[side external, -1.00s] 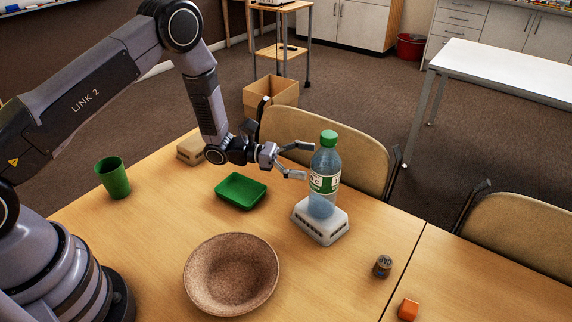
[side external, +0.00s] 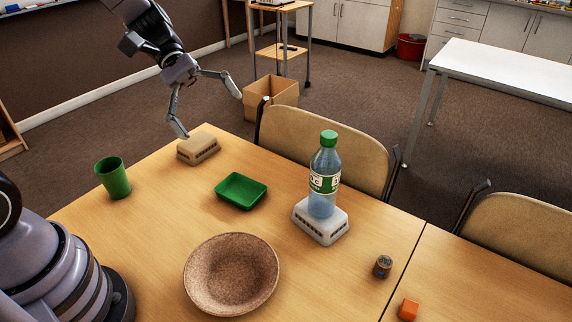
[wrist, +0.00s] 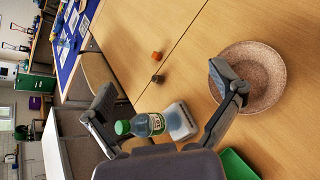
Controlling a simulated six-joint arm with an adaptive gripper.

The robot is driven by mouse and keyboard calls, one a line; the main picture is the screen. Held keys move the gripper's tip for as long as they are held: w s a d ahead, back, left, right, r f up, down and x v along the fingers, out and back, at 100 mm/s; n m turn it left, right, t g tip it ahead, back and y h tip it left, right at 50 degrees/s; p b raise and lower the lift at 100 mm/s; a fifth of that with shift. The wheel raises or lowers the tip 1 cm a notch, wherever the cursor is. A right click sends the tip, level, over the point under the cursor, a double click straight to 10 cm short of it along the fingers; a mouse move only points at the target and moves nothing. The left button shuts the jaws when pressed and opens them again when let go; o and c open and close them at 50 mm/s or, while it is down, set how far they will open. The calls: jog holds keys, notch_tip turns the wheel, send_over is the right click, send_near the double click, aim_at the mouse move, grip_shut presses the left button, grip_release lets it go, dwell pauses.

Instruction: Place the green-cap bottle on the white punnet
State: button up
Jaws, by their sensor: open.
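The green-cap bottle (side external: 325,174) stands upright on the white punnet (side external: 322,228), which is upside down with its slotted sides showing. In the wrist view the bottle (wrist: 148,125) and the punnet (wrist: 181,121) show beyond my fingers. My gripper (side external: 209,107) is open and empty, high at the back left, well away from the bottle. Its two spread fingers also show in the wrist view (wrist: 165,95).
A green tray (side external: 241,191), a speckled bowl (side external: 231,274), a green cup (side external: 113,178) and a tan punnet (side external: 198,148) are on the table. A small can (side external: 382,267) and an orange block (side external: 408,309) lie right. Chairs (side external: 325,148) line the far edge.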

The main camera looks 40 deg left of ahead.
jog(key=s+a+r+m+t+y, duration=0.3)
jog(key=s+a+m+t+y, duration=0.1)
jog(key=s+a+y, duration=0.1)
jog(key=s+a+r+m+t+y, duration=0.3)
jog(key=s+a+y, duration=0.3)
jog(key=s+a, duration=0.2)
jog(key=shift+s+a+r+m+t, duration=0.15)
jog(key=shift+s+r+m+t, duration=0.25)
jog(key=shift+s+r+m, duration=0.4)
jog(key=shift+o, duration=0.2)
jog(key=shift+w+f, duration=0.1)
jog(key=shift+w, duration=0.1)
